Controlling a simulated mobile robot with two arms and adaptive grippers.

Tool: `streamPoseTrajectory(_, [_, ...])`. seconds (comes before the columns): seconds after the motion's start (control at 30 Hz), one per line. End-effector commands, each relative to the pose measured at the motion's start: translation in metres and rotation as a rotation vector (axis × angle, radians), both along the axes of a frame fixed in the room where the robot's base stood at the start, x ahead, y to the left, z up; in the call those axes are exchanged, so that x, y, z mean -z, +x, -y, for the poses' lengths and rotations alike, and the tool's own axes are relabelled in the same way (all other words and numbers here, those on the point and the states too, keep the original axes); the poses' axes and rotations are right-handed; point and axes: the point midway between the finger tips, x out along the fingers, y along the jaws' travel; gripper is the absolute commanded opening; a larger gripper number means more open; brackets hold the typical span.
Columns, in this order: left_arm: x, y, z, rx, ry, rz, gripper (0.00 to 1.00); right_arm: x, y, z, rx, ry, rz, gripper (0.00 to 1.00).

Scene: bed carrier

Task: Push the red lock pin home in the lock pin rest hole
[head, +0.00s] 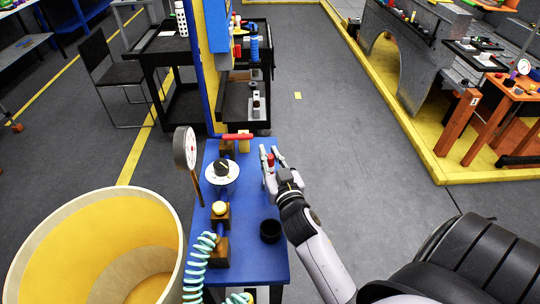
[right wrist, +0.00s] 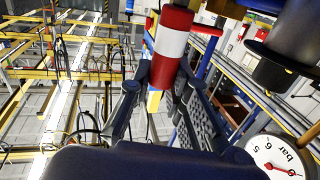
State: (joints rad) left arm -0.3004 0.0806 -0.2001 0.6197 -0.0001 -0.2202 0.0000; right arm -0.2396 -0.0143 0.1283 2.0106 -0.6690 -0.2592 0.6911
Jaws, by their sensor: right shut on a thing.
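My right gripper (head: 270,178) is over the right part of the blue table. It is shut on the red lock pin (head: 270,159), whose red end shows between the fingers. In the right wrist view the pin (right wrist: 172,42) is a red cylinder with a white band, between the two dark fingers of the gripper (right wrist: 160,95). I cannot make out the lock pin rest hole in either view. My left gripper is not in view.
The blue table (head: 252,266) carries a red-handled part (head: 237,137), a dial with a black knob (head: 222,169), a yellow-topped button (head: 220,208) and a black cup (head: 270,231). A gauge (head: 185,147) stands at its left edge. A large yellow-lined bin (head: 50,262) is at left.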

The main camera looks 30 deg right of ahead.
Motion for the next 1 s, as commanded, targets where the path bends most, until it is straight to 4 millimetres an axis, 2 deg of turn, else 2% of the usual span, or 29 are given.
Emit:
streamPoseTrajectory(0.37, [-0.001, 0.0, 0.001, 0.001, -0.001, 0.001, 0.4, 0.0, 0.0, 0.0, 0.0, 0.0, 0.001, 0.0])
streamPoseTrajectory(1.0, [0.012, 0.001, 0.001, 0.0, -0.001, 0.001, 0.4, 0.016, 0.0, 0.0, 0.001, 0.0, 0.0, 0.0])
